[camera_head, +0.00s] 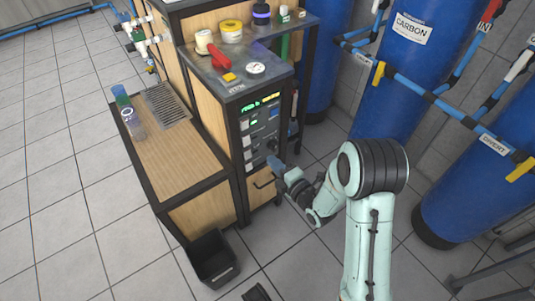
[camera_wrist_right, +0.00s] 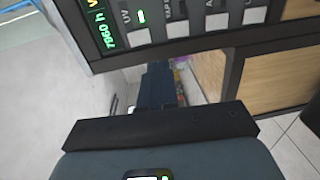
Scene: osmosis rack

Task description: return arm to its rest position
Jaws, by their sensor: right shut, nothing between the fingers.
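My right arm (camera_head: 370,225) reaches in from the bottom right of the head view, bent at a dark-banded joint. Its gripper (camera_head: 273,163) is at the front of the control panel (camera_head: 261,130), by the panel's lower right part. I cannot tell whether it touches the panel. The gripper is shut with nothing in it. In the right wrist view the dark fingers (camera_wrist_right: 157,85) point up toward the panel (camera_wrist_right: 190,25), which shows a green display and several pale switches. My left gripper is in neither view.
A wooden bench (camera_head: 170,155) holds a clear jar (camera_head: 132,122) and a drain grille. A black bin (camera_head: 212,258) stands on the floor before it. Blue tanks (camera_head: 400,70) and blue pipes crowd the right side. The tiled floor at left is clear.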

